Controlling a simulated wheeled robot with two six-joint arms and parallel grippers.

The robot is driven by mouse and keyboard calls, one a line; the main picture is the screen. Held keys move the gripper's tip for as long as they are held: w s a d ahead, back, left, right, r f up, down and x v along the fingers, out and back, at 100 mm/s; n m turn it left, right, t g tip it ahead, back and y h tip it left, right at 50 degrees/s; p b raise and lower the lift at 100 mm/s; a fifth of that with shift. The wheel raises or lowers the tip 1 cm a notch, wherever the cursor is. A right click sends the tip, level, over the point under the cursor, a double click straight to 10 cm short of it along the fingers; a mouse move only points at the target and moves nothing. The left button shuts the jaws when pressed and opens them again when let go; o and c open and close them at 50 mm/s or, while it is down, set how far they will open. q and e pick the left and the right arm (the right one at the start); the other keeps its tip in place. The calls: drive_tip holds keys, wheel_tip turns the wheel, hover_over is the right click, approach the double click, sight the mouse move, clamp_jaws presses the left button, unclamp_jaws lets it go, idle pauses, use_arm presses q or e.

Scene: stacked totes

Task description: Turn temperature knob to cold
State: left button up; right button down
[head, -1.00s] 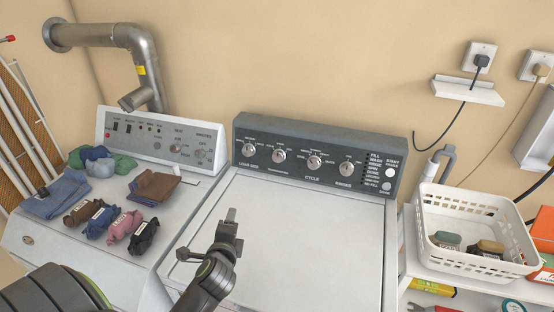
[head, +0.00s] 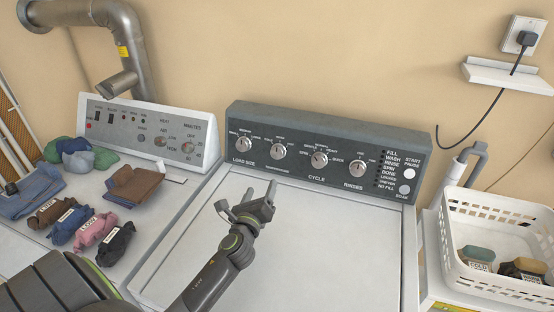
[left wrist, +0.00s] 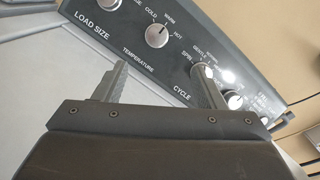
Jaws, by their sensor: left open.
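The temperature knob (head: 278,152) is the second dial from the left on the washer's dark control panel. In the left wrist view, the temperature knob (left wrist: 157,36) has COLD, WARM and HOT marked around it; its pointer line seems to be near WARM. My left gripper (head: 262,198) is open and empty over the white washer lid, in front of and below the panel. In the left wrist view, the spread fingers of the left gripper (left wrist: 160,68) lie below the knob on either side of it, apart from it. My right gripper is not in view.
Load size (head: 243,145), cycle (head: 320,159) and rinses (head: 358,167) knobs share the panel. A dryer panel (head: 150,131) stands left, with rolled clothes on its top. A white basket (head: 492,250) stands right. The washer lid (head: 330,240) is clear.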

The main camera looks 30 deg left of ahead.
sight(276, 153)
use_arm(q)
drive_tip(key=shift+w+a+f, duration=0.15)
drive_tip(key=shift+w+f, duration=0.25)
drive_tip(key=shift+f, duration=0.15)
drive_tip(key=shift+w+a, duration=0.1)
drive_tip(key=shift+w, duration=0.25)
drive_tip(key=b+x, duration=0.1)
drive_tip(key=x, duration=1.4)
drive_tip(key=shift+w, duration=0.1)
drive_tip(key=shift+w+a, duration=0.3)
drive_tip(key=shift+w, duration=0.35)
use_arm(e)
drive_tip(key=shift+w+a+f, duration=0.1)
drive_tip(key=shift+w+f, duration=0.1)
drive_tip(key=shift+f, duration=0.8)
use_arm(q)
drive_tip(key=c, duration=1)
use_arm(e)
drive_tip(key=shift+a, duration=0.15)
